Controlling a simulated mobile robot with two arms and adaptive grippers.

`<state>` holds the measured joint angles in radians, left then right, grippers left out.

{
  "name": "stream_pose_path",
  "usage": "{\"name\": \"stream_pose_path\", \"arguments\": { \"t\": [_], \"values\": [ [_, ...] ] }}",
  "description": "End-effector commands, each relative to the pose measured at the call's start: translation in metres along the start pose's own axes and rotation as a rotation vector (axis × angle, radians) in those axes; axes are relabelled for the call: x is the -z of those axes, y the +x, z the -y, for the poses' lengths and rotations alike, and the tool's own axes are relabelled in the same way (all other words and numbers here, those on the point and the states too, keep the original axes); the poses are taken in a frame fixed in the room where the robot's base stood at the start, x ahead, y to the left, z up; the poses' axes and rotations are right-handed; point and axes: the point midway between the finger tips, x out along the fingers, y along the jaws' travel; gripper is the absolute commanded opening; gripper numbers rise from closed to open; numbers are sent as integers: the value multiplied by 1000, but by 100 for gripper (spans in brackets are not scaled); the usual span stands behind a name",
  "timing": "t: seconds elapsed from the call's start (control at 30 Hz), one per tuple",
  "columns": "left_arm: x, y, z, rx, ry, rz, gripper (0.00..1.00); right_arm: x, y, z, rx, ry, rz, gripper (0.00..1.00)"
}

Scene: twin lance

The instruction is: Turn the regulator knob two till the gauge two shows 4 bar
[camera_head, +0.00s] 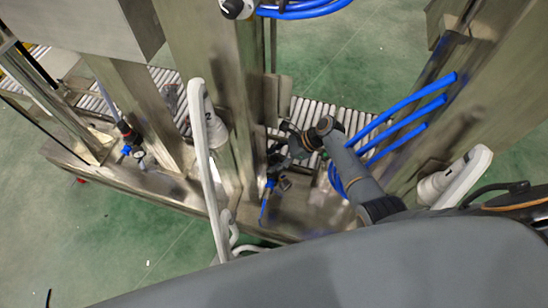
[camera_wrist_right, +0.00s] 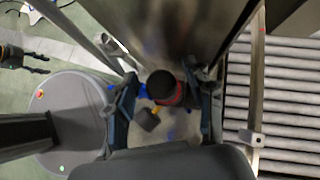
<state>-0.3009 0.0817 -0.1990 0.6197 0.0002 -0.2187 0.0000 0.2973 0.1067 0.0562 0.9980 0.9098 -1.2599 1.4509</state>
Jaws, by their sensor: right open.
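In the right wrist view a dark round regulator knob (camera_wrist_right: 160,84) with a red ring stands between the two fingers of my right gripper (camera_wrist_right: 163,98). The fingers are open, one on each side, with gaps to the knob. A small dark gauge (camera_wrist_right: 147,119) sits beside the knob; its face cannot be read. In the head view my right gripper (camera_head: 280,152) is over this regulator, hiding its knob; blue fittings (camera_head: 270,183) and the gauge (camera_head: 285,184) show below. My left gripper (camera_wrist_right: 38,63) shows at the wrist view's left edge, fingers apart.
Another regulator (camera_head: 126,132) with its own gauge (camera_head: 139,158) is at the left. Steel posts (camera_head: 240,100) stand close to my right gripper. A roller conveyor (camera_head: 320,113) runs behind. Blue hoses (camera_head: 405,103) hang at the right.

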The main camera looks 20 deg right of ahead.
Motion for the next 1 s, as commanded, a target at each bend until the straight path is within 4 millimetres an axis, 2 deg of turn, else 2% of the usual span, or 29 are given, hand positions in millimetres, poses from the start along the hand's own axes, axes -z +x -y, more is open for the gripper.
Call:
{"name": "stream_pose_path", "arguments": {
  "t": [0.5,0.63,1.0],
  "values": [
    [1,0,-1,-2,0,0,46,1,-69,0,1,-1,-2,53],
    [1,0,-1,-2,1,0,46,0,-74,0,1,0,-1,53],
    [1,0,-2,-2,1,0,46,0,-74,0,0,0,0,53]
  ]
}}
